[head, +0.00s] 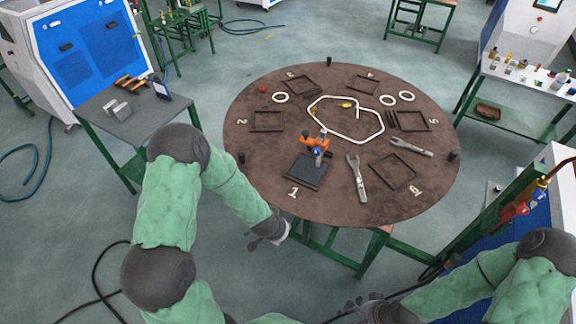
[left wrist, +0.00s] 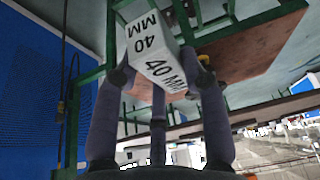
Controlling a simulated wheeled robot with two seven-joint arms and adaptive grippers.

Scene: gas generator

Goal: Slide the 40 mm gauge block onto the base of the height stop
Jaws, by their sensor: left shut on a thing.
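The white gauge block (left wrist: 153,55), marked 40 MM, is between the fingers of my left gripper (left wrist: 160,85) in the left wrist view. In the head view my left gripper (head: 277,232) is just off the near edge of the round table, with a small pale bit of the block showing at its tip. What looks like the height stop (head: 316,150), orange and blue, stands at the dark square base (head: 306,173) near the number 1. The gripper is apart from it, nearer to me. My right gripper (head: 366,303) is low in the head view; its fingers are unclear.
The round brown table (head: 255,185) carries dark square frames, white rings, a white loop and two grey wrench-like tools (head: 357,178). Small black posts stand along its rim. A side table (head: 135,125) at the left holds grey blocks. Green table legs stand under the near edge.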

